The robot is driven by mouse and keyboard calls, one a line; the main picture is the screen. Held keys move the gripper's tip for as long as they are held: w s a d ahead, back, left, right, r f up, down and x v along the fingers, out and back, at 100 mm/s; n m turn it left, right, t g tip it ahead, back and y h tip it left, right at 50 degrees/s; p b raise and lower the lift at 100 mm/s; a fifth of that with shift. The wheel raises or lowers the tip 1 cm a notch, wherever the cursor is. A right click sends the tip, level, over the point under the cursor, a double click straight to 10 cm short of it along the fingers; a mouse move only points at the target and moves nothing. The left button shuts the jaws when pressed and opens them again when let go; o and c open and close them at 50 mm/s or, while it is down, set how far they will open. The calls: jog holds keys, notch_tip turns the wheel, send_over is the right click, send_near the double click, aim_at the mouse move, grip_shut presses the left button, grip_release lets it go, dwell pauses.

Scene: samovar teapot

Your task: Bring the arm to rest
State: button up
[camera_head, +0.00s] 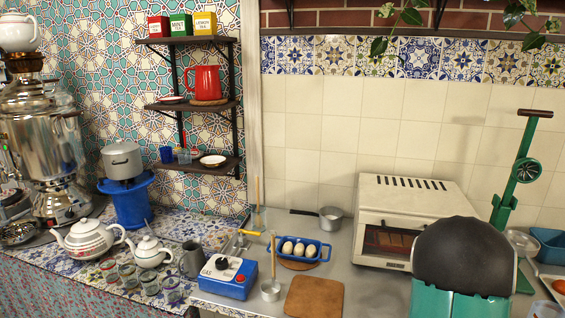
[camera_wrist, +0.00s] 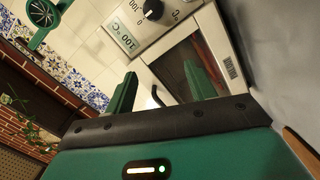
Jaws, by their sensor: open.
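My gripper (camera_wrist: 160,92) shows in the wrist view with its two green fingers apart and nothing between them. It points toward the white oven (camera_wrist: 205,62), whose glass door and temperature knob show behind the fingers. The wrist view is tilted. In the head view my green and black arm stands at the lower right, in front of the same oven (camera_head: 412,194) and hiding part of it. The fingers cannot be made out in the head view.
A green press (camera_head: 521,160) stands right of my arm. Left on the counter are a blue egg tray (camera_head: 312,254), a wooden board (camera_head: 315,297), a blue scale-like box (camera_head: 228,277), teapots (camera_head: 88,238) and a samovar (camera_head: 42,145). Shelves (camera_head: 195,105) hang on the wall.

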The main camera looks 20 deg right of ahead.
jog(key=w+a+r+m+g+y, duration=0.1)
jog(key=a+r+m+g+y, duration=0.2)
jog(key=a, duration=0.9)
jog(key=w+a+r+m+y, duration=0.25)
jog(key=a+r, duration=0.35)
jog(key=a, duration=0.6)
jog(key=s+a+r+g+y, duration=0.1)
jog(key=s+a+g+y, duration=0.3)
jog(key=s+a, duration=1.5)
jog(key=a+m+g, duration=0.1)
jog(key=a, duration=0.2)
jog(key=shift+a+r, duration=0.25)
jog(key=shift+r, duration=0.05)
jog(key=shift+c, duration=0.2)
